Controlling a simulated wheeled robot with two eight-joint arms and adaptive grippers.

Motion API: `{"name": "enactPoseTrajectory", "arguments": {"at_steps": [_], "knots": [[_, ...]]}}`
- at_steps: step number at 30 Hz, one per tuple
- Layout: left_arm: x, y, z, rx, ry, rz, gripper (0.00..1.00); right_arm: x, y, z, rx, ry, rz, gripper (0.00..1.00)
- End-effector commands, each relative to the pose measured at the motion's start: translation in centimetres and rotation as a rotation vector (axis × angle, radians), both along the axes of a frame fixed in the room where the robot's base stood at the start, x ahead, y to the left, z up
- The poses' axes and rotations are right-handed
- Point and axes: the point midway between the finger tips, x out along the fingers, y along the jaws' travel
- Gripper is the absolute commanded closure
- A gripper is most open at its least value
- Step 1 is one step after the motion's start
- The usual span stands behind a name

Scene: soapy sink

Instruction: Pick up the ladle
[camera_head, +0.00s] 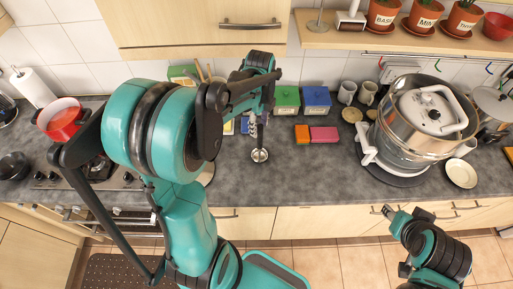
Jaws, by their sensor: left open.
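A metal ladle (259,155) is on the grey countertop near the middle of the head view. Its round bowl is at the front, and its thin handle runs back toward my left gripper. My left gripper (262,106) is open above the counter, at the far end of the handle. The dark fingers overlap the handle in the picture, and I cannot tell whether they touch it. My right gripper (386,211) is low at the right, in front of the counter edge, far from the ladle. Its finger opening is too small to make out.
Green (287,97) and blue (316,98) boxes stand behind; an orange (302,134) and a pink block (324,134) lie right of the ladle. A large glass-and-metal pot (404,148) stands at right. A red pot (62,118) is at left. Counter around the ladle bowl is clear.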

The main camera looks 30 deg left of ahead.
Motion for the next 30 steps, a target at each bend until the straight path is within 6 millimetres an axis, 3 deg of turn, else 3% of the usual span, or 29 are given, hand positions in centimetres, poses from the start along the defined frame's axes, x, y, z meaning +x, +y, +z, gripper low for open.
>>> {"name": "enactPoseTrajectory", "arguments": {"at_steps": [15,24,29,30], "knots": [[-0.4,-0.1,-6.8,0.0,0.0,0.0,0.57,0.0,0.0,-0.5,0.0,0.0,0.0,0.6],[-0.4,-0.1,-7.4,0.0,0.0,0.001,0.57,0.0,0.0,-0.5,0.0,0.0,0.0,0.6],[-0.4,-0.1,-7.4,0.0,0.0,0.001,0.97,0.0,0.0,-0.5,0.0,0.0,0.0,0.6],[-0.4,-0.1,-7.4,0.0,0.0,0.001,1.0,0.0,0.0,-0.5,0.0,0.0,0.0,0.6]]}}
